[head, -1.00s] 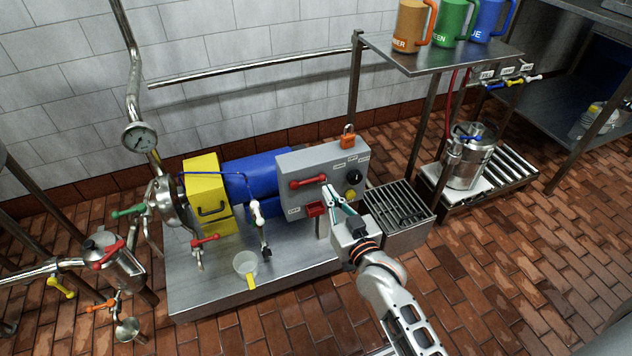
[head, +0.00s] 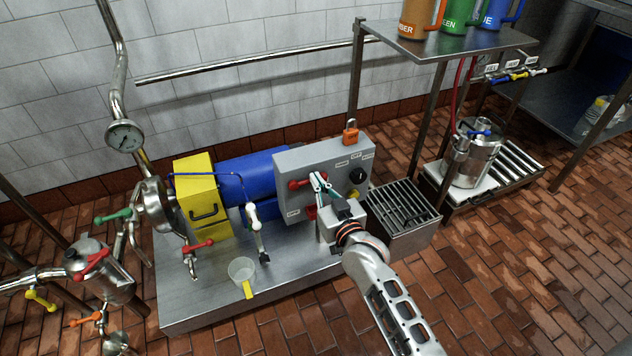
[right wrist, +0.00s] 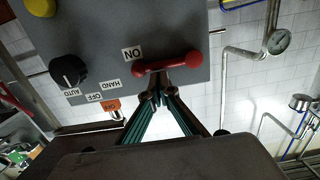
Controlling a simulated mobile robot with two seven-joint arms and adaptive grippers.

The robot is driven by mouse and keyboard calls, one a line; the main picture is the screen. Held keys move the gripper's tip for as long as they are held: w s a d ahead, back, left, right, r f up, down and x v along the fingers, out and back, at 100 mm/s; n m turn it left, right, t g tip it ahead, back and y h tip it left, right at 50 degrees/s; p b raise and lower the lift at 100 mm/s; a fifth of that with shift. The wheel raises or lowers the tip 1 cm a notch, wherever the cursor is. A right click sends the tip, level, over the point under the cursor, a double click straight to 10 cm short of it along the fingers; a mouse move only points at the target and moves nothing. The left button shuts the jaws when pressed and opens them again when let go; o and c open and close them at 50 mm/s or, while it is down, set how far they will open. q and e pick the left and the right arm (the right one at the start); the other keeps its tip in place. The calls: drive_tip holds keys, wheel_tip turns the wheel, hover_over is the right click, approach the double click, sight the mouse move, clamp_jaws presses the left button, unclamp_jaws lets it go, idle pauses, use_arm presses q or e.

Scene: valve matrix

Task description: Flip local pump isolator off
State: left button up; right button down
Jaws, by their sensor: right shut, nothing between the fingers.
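The isolator has a red handle (head: 298,184) on the front of the grey control box (head: 292,158). The handle lies roughly level. In the right wrist view, the red handle (right wrist: 168,65) has its end next to the ON label (right wrist: 132,53). My right gripper (head: 319,182) is in front of the handle's right part and hides some of it. In the right wrist view my right gripper's fingertips (right wrist: 157,94) are together, empty, close to the handle; I cannot tell if they touch it. My left gripper is not in view.
A black selector knob (head: 358,176) and an orange padlock (head: 350,132) are on the box. A yellow guard (head: 195,183) and blue motor (head: 250,174) stand left of it. A grated drain box (head: 405,236) stands right. A clear jug (head: 241,268) sits on the skid.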

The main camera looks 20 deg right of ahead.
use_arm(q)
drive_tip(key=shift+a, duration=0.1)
use_arm(e)
drive_tip(key=shift+r, duration=0.1)
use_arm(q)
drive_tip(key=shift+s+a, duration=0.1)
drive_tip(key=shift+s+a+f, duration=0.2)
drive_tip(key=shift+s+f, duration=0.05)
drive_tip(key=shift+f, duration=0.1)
use_arm(e)
drive_tip(key=shift+d+f+m, duration=0.1)
drive_tip(key=shift+f+m, duration=0.15)
drive_tip(key=shift+m, duration=0.25)
